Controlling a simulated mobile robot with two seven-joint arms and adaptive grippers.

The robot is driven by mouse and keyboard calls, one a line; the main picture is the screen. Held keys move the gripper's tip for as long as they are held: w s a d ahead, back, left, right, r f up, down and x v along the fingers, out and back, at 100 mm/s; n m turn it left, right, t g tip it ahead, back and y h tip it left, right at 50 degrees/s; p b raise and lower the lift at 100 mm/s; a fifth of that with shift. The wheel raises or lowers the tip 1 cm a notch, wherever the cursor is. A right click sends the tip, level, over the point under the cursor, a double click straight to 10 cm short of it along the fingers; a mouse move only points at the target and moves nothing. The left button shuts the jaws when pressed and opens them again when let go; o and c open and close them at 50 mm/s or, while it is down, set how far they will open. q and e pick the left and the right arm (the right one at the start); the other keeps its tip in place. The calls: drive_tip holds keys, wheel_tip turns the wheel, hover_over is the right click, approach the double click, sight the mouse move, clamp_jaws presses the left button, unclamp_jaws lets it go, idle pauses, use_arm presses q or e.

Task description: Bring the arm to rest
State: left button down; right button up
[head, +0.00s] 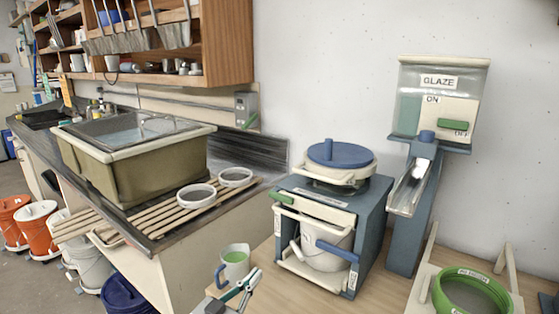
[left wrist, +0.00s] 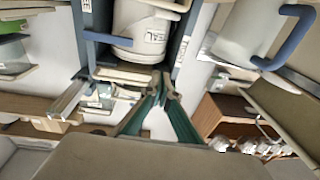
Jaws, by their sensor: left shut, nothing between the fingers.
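My left gripper (head: 249,279) shows at the bottom centre of the head view, low beside the wooden table. Its green-backed fingers are together with nothing between them. In the left wrist view the fingertips (left wrist: 165,78) meet near the middle, and a white bucket with a label (left wrist: 141,28) shows beyond them. A white cup with green contents and a blue handle (head: 234,264) stands just behind the gripper in the head view; I see a small gap between them. My right gripper is not in view.
A blue cabinet (head: 371,215) holding a white bucket (head: 327,249) stands right of the cup. A glaze dispenser (head: 438,100) stands behind it. A green round container (head: 470,291) is at the lower right. A sink (head: 135,170) and slatted rack with two bowls are left.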

use_arm(q)
drive_tip(key=s+a+f+g+y, duration=0.1)
drive_tip(key=s+a+f, duration=0.3)
drive_tip(key=s+f, duration=0.4)
drive_tip(key=s+a+f+n+g+y, duration=0.1)
drive_tip(key=s+a+f+g+y, duration=0.1)
drive_tip(key=s+f, duration=0.6)
drive_tip(key=s+a+f+g+y, duration=0.2)
drive_tip(key=s+a+f+y, duration=0.2)
drive_tip(key=s+a+f, duration=0.3)
drive_tip(key=s+f, duration=0.1)
drive_tip(key=s, duration=0.3)
drive_tip(key=shift+s+f+n, duration=0.25)
drive_tip(key=shift+f+n, duration=0.05)
drive_tip(key=shift+n, duration=0.1)
